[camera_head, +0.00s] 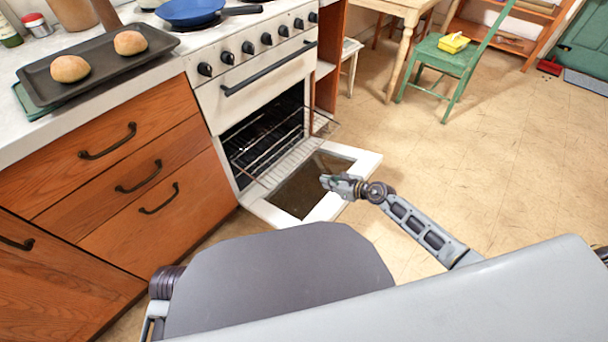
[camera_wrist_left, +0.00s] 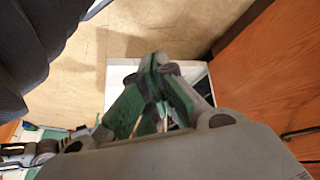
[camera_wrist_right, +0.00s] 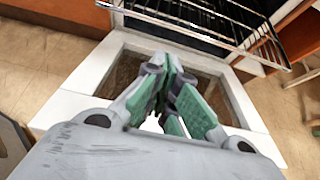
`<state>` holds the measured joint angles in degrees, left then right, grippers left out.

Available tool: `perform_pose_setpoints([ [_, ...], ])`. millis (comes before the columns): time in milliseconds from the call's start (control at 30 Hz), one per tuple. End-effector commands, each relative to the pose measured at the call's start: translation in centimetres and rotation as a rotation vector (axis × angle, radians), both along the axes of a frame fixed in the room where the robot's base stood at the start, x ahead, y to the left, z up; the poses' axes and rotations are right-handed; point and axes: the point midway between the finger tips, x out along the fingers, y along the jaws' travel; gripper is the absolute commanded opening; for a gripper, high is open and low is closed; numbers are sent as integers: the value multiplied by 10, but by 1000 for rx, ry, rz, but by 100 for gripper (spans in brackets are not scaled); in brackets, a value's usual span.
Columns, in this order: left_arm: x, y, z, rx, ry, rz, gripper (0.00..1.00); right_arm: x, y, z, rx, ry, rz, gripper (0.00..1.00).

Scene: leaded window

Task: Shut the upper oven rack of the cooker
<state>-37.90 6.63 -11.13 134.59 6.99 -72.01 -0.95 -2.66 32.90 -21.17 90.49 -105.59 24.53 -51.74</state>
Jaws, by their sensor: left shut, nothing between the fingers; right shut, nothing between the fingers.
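The white cooker (camera_head: 255,80) stands at the top centre of the head view with its oven door (camera_head: 345,160) folded down open. A wire oven rack (camera_head: 285,145) sticks out of the oven over the door; its front also shows in the right wrist view (camera_wrist_right: 215,20). My right gripper (camera_head: 325,181) is shut and empty above the door, in front of the rack and apart from it. In its wrist view its fingers (camera_wrist_right: 172,75) meet over the door's glass. My left gripper (camera_wrist_left: 157,65) is shut and empty near the wooden drawers, hidden in the head view.
Wooden drawers (camera_head: 140,180) with dark handles stand left of the cooker. A tray (camera_head: 100,62) with two buns lies on the counter, and a blue pan (camera_head: 195,10) sits on the hob. A green chair (camera_head: 445,60) and table (camera_head: 400,8) stand behind right. The floor (camera_head: 500,160) at right is clear.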

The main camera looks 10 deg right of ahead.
Motion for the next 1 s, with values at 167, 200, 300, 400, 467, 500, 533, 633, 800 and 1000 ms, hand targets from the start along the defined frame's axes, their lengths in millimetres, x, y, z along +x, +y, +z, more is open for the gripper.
perform_pose_setpoints([
  [167, 0, 0, 0, 0, 0, 0, 0, 0, 0, 1, 1, 1, -1, 0],
  [200, 0, 0, 0, 0, 0, 0, 0, 0, 0, 1, 1, 1, -1, 0],
  [300, 0, 0, -1, -2, -1, 1, 0, 1, 0, 0, 2, 0, -2, 0],
  [400, 1, -1, -4, -5, -5, 1, 0, 3, 2, -2, 2, 0, -2, 0],
  [467, 1, -1, -6, -8, -8, 2, 0, 6, 4, -3, 2, -1, -2, 0],
  [500, 1, -2, -9, -10, -8, 2, 0, 7, 5, -5, 2, -1, -2, 0],
  [533, 1, -2, -11, -12, -10, 3, 0, 9, 6, -6, 4, -1, -2, 0],
  [633, 2, -4, -17, -24, -20, 6, 0, 15, 11, -11, 4, 0, -3, 0],
  [800, 3, -9, -35, -48, -42, 13, 0, 27, 20, -20, 4, 0, -3, 0],
  [1000, 4, -13, -53, -78, -69, 26, 0, 42, 32, -31, 4, -1, -2, 0],
])
